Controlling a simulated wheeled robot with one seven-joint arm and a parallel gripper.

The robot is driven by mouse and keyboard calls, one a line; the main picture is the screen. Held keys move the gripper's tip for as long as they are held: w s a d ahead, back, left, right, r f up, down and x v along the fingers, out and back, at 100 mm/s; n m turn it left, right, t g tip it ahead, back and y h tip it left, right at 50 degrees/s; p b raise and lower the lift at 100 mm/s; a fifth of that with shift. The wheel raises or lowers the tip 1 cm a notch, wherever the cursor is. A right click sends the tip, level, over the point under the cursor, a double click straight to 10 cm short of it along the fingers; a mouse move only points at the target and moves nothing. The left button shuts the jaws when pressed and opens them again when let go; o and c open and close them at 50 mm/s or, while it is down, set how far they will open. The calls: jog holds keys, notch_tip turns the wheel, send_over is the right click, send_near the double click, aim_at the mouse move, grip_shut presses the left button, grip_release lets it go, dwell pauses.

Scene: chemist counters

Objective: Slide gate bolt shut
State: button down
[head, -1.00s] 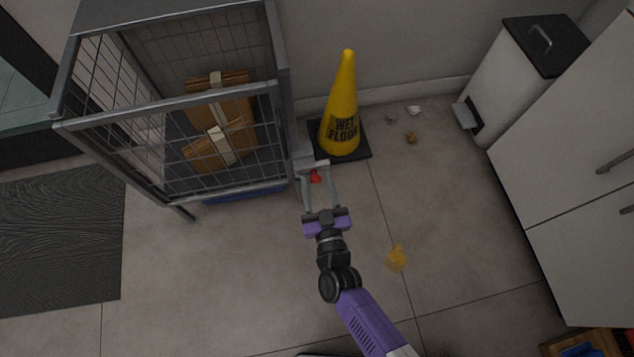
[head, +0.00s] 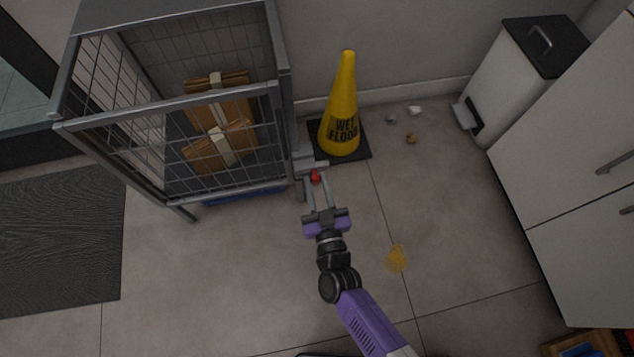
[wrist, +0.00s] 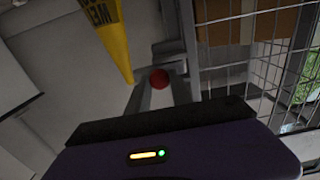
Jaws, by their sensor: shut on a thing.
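The gate bolt shows as a red knob (head: 315,177) on a grey bracket at the right front post of a wire mesh cage cart (head: 150,108). My gripper (head: 316,180) is at the knob, with its two fingers closed in on either side of it. In the wrist view the red knob (wrist: 159,79) sits between the fingers, just beyond the dark gripper body. The bolt's rod and the slot it runs in are mostly hidden, so I cannot tell how far it is slid.
Boxes (head: 233,146) stand inside the cage. A yellow wet-floor cone (head: 341,115) on a black base stands close behind my gripper. A white pedal bin (head: 508,85) and white cabinets (head: 580,190) are at the right. Small litter lies near the wall. The floor right of my arm is mostly clear.

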dwell(0.7)
jog(key=shift+s+a+p, duration=0.2)
jog(key=shift+a+p, duration=0.05)
jog(key=shift+a, duration=0.5)
jog(key=shift+s+a+p, duration=0.25)
jog(key=shift+a+p, duration=0.05)
jog(key=shift+a, duration=0.45)
jog(key=shift+s+a+p, duration=0.2)
jog(key=shift+a+p, duration=0.05)
jog(key=shift+a, duration=0.5)
jog(key=c, duration=1.2)
grip_release()
jog(key=shift+o, duration=0.2)
jog(key=p+v, duration=0.3)
jog(key=v, duration=0.4)
jog(key=shift+s, duration=0.4)
jog(key=shift+d, duration=0.1)
